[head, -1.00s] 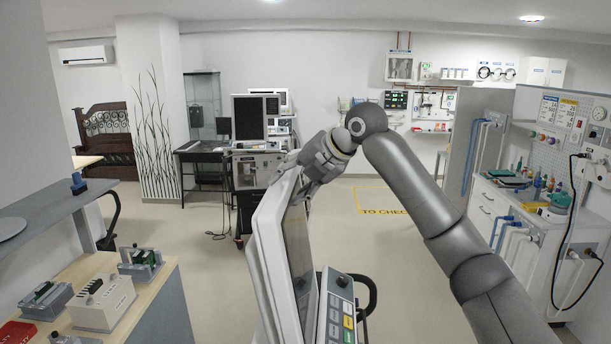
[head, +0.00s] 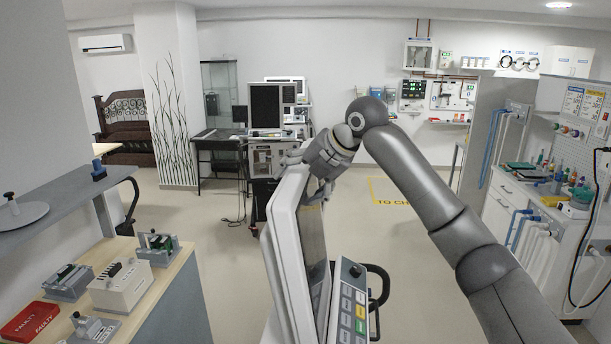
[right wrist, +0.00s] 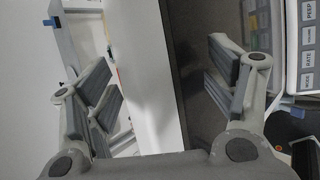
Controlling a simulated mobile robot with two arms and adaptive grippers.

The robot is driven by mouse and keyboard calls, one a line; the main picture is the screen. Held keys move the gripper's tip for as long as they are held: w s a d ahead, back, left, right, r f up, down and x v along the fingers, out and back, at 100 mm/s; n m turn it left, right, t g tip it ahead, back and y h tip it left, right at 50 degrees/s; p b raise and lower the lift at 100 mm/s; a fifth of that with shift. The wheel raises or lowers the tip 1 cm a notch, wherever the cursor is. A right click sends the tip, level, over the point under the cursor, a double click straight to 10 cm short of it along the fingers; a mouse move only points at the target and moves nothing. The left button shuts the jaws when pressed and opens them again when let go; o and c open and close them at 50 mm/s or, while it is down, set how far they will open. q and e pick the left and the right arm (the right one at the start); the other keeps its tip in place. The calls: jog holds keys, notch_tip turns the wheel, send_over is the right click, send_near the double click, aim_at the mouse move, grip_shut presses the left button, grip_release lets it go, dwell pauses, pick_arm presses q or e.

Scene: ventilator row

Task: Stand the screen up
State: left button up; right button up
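The screen (head: 286,245) is a white-framed panel with a dark display face. It stands close in front of me, seen nearly edge-on and leaning a little. My right gripper (head: 305,178) is at its top edge. In the right wrist view my right gripper (right wrist: 165,80) is open, with fingers on both sides of the screen's white edge (right wrist: 150,75). One finger is over the dark display side, the other on the white side; I see a gap on the white side. A keypad panel (head: 350,305) with coloured buttons sits right of the screen's lower part. My left gripper is not in view.
A workbench (head: 185,310) with small devices and a red box (head: 30,321) is at the left. A ventilator cart (head: 265,160) and a dark table (head: 215,138) stand behind. A white cabinet (head: 505,215) with hoses is at the right. Open floor lies between.

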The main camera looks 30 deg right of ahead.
jog(key=shift+s+d+r, duration=0.1)
jog(key=shift+s+r, duration=0.1)
jog(key=shift+r, duration=0.4)
jog(key=v, duration=1)
jog(key=shift+s+d, duration=0.2)
jog(key=shift+s, duration=0.25)
jog(key=shift+s+r, duration=0.1)
jog(key=shift+r, duration=0.05)
